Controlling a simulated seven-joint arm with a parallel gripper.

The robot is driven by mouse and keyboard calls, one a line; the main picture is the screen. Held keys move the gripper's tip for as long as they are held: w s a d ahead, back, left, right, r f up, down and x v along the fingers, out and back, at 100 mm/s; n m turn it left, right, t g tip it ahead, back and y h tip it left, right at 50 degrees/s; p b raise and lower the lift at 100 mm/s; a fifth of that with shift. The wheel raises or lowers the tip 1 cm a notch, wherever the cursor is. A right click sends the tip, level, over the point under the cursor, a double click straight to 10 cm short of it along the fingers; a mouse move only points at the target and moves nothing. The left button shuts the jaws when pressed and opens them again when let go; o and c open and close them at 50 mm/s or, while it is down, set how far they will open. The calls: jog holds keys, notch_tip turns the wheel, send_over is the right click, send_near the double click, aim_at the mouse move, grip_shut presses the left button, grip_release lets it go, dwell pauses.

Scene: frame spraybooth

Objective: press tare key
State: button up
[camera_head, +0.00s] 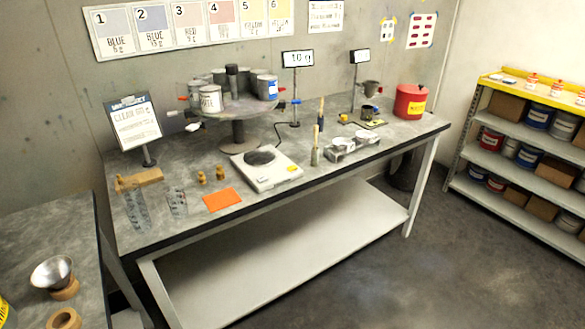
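A white weighing scale (258,178) with a dark round pan (260,157) stands on the grey workbench, left of its middle. Small coloured marks show on its body, one yellow at its right and one at its front edge; they are too small to tell which is the tare key. A display on a post (297,59) behind the scale reads what looks like 10 g. My gripper does not show in this view.
An orange sheet (222,200), two small brass-coloured pieces (202,177) and clear cups (177,203) lie left of the scale. A round stand (238,143) with several cans is behind it. Brushes (315,153) and a cup holder (353,151) stand to its right.

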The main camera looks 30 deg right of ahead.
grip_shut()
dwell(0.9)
